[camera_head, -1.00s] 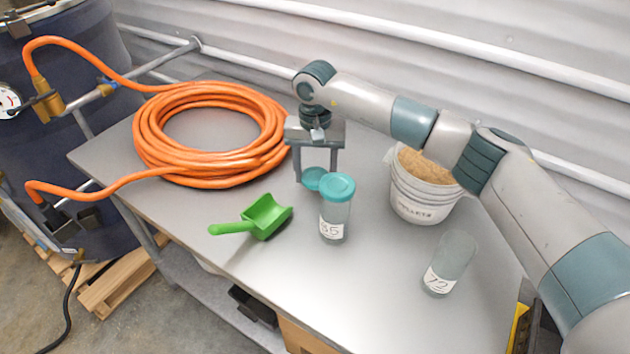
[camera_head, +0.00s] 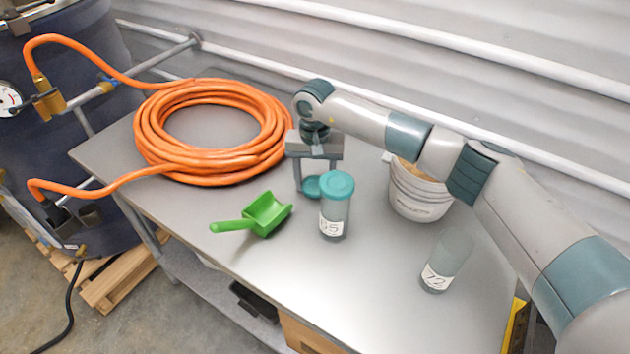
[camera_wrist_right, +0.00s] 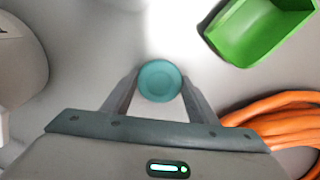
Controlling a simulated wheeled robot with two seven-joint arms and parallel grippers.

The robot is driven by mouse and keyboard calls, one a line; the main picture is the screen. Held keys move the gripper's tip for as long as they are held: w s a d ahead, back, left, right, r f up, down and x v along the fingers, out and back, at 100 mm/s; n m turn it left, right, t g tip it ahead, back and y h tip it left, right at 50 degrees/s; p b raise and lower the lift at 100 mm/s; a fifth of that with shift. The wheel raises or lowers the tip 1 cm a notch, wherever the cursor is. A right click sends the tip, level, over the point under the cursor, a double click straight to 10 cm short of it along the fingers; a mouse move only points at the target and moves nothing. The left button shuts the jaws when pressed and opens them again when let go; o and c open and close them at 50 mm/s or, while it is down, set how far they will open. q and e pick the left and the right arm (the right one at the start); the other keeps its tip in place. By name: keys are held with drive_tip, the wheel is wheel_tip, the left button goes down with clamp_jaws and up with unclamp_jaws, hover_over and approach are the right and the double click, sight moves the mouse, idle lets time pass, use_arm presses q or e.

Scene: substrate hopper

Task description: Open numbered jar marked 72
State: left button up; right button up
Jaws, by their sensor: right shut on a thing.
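The jar marked 72 (camera_head: 447,262) stands upright on the table at the right in the head view, a clear grey jar with a white label and no lid on it. My right gripper (camera_head: 315,189) is shut on a teal round lid (camera_wrist_right: 160,80), well to the left of jar 72 and behind another jar. The lid is low over the table; I cannot tell if it touches. The other jar (camera_head: 334,218), its label seeming to read 65, has its teal lid on. My left gripper is not in view.
A green scoop (camera_head: 262,214) lies left of the lidded jar. A coiled orange hose (camera_head: 150,145) covers the table's back left. A white bucket of pellets (camera_head: 418,196) stands at the back right, partly behind my arm. The table's front middle (camera_head: 345,285) is clear.

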sight(315, 184)
drive_tip(key=o, duration=1.2)
drive_tip(key=shift+r, duration=0.15)
wheel_tip(315, 184, up, 7)
drive_tip(key=b, duration=0.3)
drive_tip(key=shift+w, duration=0.1)
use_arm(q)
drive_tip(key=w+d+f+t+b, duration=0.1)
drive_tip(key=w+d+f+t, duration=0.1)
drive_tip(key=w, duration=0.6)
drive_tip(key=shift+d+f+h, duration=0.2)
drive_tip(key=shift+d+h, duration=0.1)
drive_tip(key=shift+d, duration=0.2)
use_arm(e)
wheel_tip(315, 184, up, 5)
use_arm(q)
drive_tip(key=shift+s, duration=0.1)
